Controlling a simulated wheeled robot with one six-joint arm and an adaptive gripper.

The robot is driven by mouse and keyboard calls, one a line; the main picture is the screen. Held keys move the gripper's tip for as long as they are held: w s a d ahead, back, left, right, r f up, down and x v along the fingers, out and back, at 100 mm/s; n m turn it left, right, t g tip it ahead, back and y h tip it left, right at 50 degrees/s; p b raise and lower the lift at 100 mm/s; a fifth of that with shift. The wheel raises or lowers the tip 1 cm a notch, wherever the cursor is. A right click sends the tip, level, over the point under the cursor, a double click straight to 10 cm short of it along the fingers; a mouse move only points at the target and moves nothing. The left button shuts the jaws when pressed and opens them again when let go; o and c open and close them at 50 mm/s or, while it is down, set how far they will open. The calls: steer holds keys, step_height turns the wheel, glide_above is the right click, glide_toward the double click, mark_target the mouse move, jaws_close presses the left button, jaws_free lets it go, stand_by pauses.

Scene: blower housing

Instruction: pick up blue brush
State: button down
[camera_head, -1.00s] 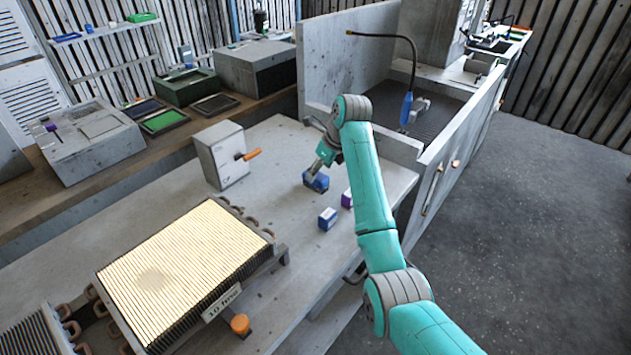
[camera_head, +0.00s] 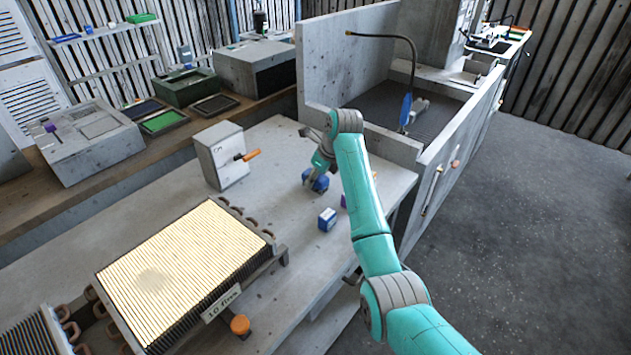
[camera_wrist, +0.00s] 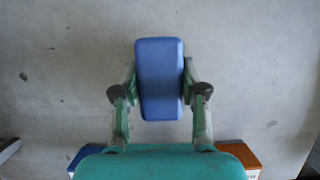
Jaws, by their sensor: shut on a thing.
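The blue brush (camera_wrist: 160,70) shows in the wrist view as a rounded blue block lying between the two fingers of my gripper (camera_wrist: 160,92). Both fingers touch its sides, and the gripper is shut on it. In the head view my gripper (camera_head: 314,179) is low over the grey bench, with the blue brush (camera_head: 321,184) at its fingertips. I cannot tell whether the brush rests on the bench or is slightly above it. The underside of the brush is hidden.
A small blue and white box (camera_head: 327,219) stands nearby on the bench (camera_head: 275,165), with a purple thing (camera_head: 344,201) partly behind my arm. A grey box with an orange handle (camera_head: 222,155) stands to the left. A large finned block (camera_head: 185,270) fills the front left.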

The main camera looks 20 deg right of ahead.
step_height(320, 180, up, 10)
steer(key=shift+r, duration=0.1)
steer(key=c, duration=1.2)
jaws_free()
steer(key=c, duration=0.4)
steer(key=shift+c, duration=0.2)
